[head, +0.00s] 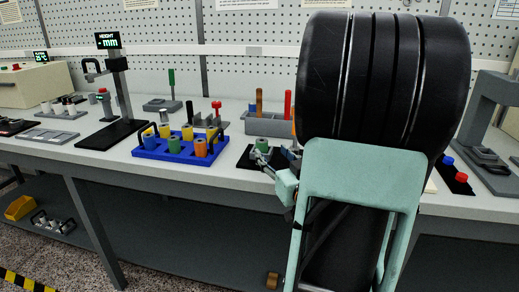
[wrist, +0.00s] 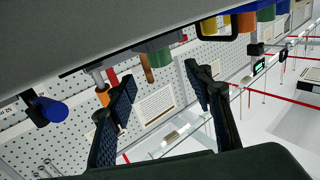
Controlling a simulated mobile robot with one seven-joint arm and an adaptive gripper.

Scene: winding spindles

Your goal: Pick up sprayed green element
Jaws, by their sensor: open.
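A green cylinder (head: 262,145) stands on a small black mat right of the blue tray in the head view. In the wrist view a green cylinder (wrist: 154,56) shows beyond and between my fingertips, near the table edge. Another green cylinder (head: 179,146) stands in the blue tray (head: 160,154). I cannot tell from the colour which one is sprayed. My gripper (head: 272,160) is open and empty at the table's front edge, close to the mat; my arm hides part of it. In the wrist view my gripper (wrist: 158,82) has its fingers wide apart, and the picture is tilted.
The tray also holds yellow and orange cylinders (head: 201,147). A grey bin (head: 268,127) with upright handles stands behind the mat. A height gauge (head: 118,85) stands left. Red and blue buttons (head: 461,177) are at the right. A pegboard wall (head: 250,60) closes the back.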

